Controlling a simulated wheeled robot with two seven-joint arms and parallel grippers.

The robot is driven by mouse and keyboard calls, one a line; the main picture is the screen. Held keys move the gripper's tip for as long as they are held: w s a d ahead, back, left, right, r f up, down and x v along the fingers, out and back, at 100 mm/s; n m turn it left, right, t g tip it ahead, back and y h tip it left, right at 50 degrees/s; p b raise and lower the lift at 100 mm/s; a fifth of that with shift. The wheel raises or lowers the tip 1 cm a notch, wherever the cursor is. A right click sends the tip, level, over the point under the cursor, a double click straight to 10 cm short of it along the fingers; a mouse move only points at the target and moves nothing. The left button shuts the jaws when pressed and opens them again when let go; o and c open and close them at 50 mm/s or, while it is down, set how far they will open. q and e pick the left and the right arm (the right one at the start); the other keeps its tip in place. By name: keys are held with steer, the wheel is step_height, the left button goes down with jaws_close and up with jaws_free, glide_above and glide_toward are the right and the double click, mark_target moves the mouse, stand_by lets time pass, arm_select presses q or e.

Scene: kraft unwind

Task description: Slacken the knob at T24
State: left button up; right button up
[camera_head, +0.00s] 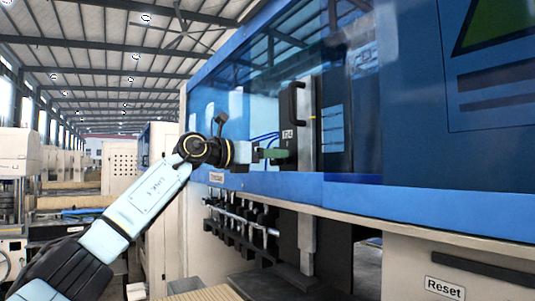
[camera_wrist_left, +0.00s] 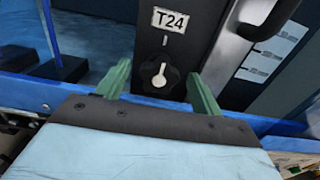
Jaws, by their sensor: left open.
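The knob (camera_wrist_left: 159,75) is a dark, scalloped dial with a pale pointer, below the T24 label (camera_wrist_left: 171,20) on a dark panel in the left wrist view. In the head view the T24 label (camera_head: 287,134) is on the dark unit, and the knob is hidden behind my gripper. My left gripper (camera_head: 283,154) has green fingers and points at the panel. In the left wrist view its open fingers (camera_wrist_left: 155,82) stand to either side of the knob, with gaps on both sides. I cannot tell how far the tips are from the panel. My right gripper is not in view.
A black handle (camera_wrist_left: 268,18) is right of the label in the left wrist view. The blue machine frame (camera_head: 350,191) runs below the panel. A Reset label (camera_head: 444,288) is at the lower right. A row of rods and fittings (camera_head: 240,222) is under the frame.

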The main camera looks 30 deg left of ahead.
arm_select(q)
steer(key=c, duration=1)
steer(key=shift+n, duration=0.3)
steer(key=shift+a+n+p, duration=0.2)
steer(key=shift+n+p, duration=0.6)
steer(key=shift+n, duration=2.3)
steer(key=shift+r, duration=0.1)
